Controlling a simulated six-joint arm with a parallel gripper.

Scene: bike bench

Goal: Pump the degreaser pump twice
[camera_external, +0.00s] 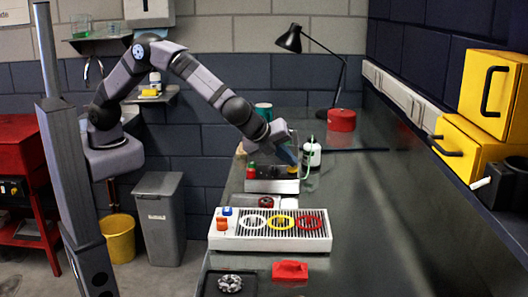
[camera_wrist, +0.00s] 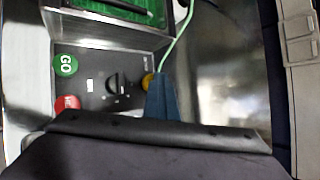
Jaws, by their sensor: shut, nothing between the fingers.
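My gripper (camera_external: 291,158) is shut and empty, pointing down over the right part of a small metal control box (camera_external: 262,186) on the bench. In the wrist view its blue-grey fingers (camera_wrist: 162,97) are beside a round yellow part (camera_wrist: 148,79) on the panel, partly covering it; contact cannot be told. The panel also has a green GO button (camera_wrist: 66,65), a red button (camera_wrist: 67,103) and a black knob (camera_wrist: 117,84). A white bottle with a dark top (camera_external: 312,154) stands just right of the gripper. No visible label identifies the degreaser pump.
A green hose (camera_wrist: 180,38) runs beside the box. A grey grated tray with coloured rings (camera_external: 270,243) sits nearer the camera. A red canister (camera_external: 341,120) and black lamp (camera_external: 290,39) stand behind. The bench's right side is clear.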

